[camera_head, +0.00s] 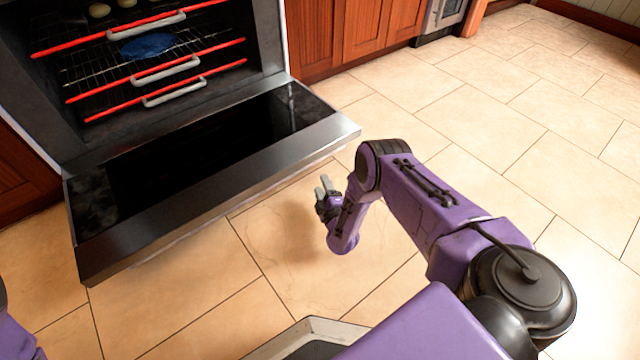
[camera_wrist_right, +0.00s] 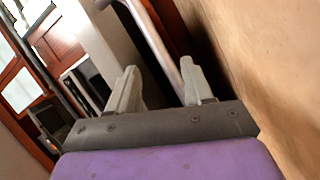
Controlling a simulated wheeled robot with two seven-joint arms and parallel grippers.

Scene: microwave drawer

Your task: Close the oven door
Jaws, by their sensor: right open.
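The oven door (camera_head: 205,185) is folded down, open, a dark panel with a metallic front edge. The oven cavity (camera_head: 100,100) is exposed behind it. My right gripper (camera_head: 323,185) is to the right of the door's front edge, low over the floor, apart from the door in the head view. In the right wrist view its two grey fingers (camera_wrist_right: 160,88) are spread and empty, and a pale bar, perhaps the door's handle, runs just beyond them. My left gripper is out of view; only a bit of purple arm shows at the lower left.
Inside the oven are several racks with red front bars and grey handles (camera_head: 165,70). A blue item (camera_head: 148,46) lies on one rack, with round pale items (camera_head: 99,10) above. Wooden cabinets (camera_head: 350,30) stand behind. The tiled floor (camera_head: 480,110) to the right is clear.

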